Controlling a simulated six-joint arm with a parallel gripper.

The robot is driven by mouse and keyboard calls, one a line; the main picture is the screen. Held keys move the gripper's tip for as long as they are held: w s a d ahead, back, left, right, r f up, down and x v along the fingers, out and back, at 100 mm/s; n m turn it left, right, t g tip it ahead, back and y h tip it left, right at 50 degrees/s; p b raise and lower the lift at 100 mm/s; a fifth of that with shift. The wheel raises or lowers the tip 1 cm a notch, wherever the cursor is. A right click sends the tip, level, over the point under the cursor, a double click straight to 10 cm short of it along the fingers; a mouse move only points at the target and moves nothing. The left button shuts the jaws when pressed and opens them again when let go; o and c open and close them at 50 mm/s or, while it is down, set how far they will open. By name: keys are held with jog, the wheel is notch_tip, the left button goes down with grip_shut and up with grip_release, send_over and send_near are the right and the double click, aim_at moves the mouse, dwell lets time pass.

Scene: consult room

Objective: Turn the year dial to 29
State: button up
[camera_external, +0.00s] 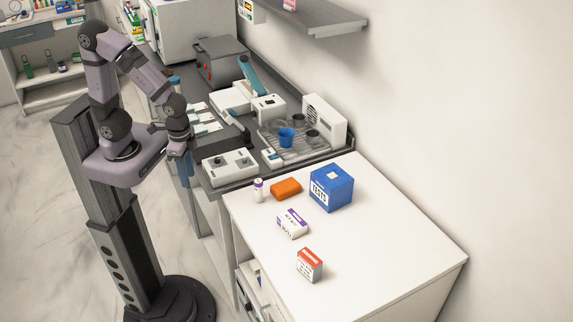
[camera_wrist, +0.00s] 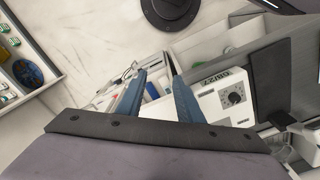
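A white box device (camera_external: 230,167) with dark round controls on its top sits at the near end of the dark counter in the external view. In the wrist view the white device (camera_wrist: 207,103) shows at right of centre, with one black dial (camera_wrist: 234,96) ringed by small marks. I cannot read which value the dial points to, nor tell whether it is the year dial. My gripper (camera_wrist: 155,66) has two blue fingers, apart with nothing between them. In the external view my gripper (camera_external: 187,168) points down left of the device, not touching it. Part of the device is hidden behind a finger.
A white table (camera_external: 390,235) holds a blue box (camera_external: 331,187), an orange block (camera_external: 286,188), a small bottle (camera_external: 258,190) and two small cartons. Behind the device a rack with a blue cup (camera_external: 286,137) stands on the counter. Open floor lies to the left.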

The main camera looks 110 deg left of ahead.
jog(key=w+a+r+n, duration=0.1)
jog(key=w+a+n, duration=0.75)
jog(key=n, duration=1.45)
send_over(244, 159)
jog(key=shift+w+a+r+b, duration=0.15)
jog(key=shift+w+r+b, duration=0.05)
jog(key=shift+r+b, duration=0.25)
jog(key=shift+s+f+p, duration=0.1)
jog(key=shift+f+p, duration=1.05)
jog(key=shift+f, duration=2.5)
grip_shut()
